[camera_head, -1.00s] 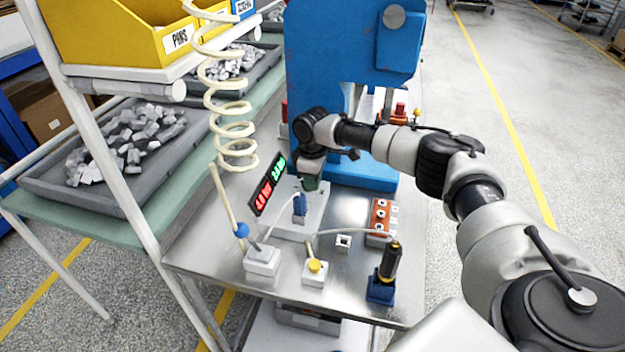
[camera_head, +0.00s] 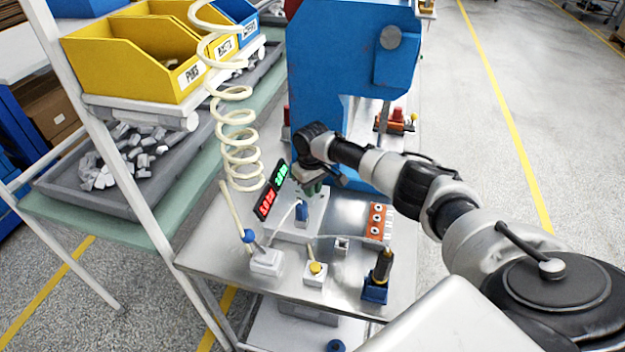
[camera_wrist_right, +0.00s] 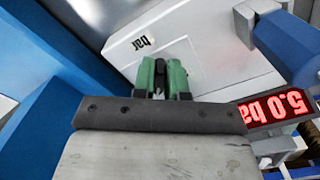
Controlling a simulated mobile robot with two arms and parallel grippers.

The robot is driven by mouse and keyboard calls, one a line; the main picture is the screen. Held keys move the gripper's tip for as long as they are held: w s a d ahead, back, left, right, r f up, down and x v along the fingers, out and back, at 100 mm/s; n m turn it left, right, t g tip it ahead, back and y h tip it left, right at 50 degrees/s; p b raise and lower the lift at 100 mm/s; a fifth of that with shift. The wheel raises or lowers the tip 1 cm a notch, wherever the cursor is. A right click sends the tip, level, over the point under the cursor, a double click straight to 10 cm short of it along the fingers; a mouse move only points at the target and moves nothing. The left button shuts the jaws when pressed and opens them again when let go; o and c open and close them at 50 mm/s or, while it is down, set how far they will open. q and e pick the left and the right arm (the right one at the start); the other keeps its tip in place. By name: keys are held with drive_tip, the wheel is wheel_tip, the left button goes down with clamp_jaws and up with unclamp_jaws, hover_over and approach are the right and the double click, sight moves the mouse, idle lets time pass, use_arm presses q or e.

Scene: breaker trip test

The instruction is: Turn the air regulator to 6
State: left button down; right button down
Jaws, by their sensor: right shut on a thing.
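The air regulator (camera_head: 285,225) is a white block on the metal bench, and its white face (camera_wrist_right: 200,50) marked "bar" shows in the right wrist view. My right gripper (camera_head: 312,187) reaches down over it at the foot of the blue machine. Its green fingers (camera_wrist_right: 163,78) are shut on a small dark part at the regulator's face, apparently its knob, which they mostly hide. A tilted display (camera_head: 271,190) beside it has red and green digits; in the right wrist view the red display (camera_wrist_right: 275,107) reads 5.0. My left gripper is out of view.
A blue fitting (camera_head: 302,212) sits close to the gripper. A coiled cream hose (camera_head: 240,150) hangs to the left. A yellow-topped button box (camera_head: 315,272), a tool in a blue holder (camera_head: 374,291) and an orange block (camera_head: 378,222) stand nearer the bench front.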

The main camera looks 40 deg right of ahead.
drive_tip(key=shift+a+m+p, duration=0.1)
drive_tip(key=shift+m+p, duration=0.5)
drive_tip(key=shift+m, duration=0.4)
drive_tip(key=c, duration=1.2)
unclamp_jaws()
drive_tip(key=shift+o, duration=0.2)
wheel_tip(320, 180, up, 11)
drive_tip(key=b, duration=0.1)
drive_tip(key=shift+f, duration=0.2)
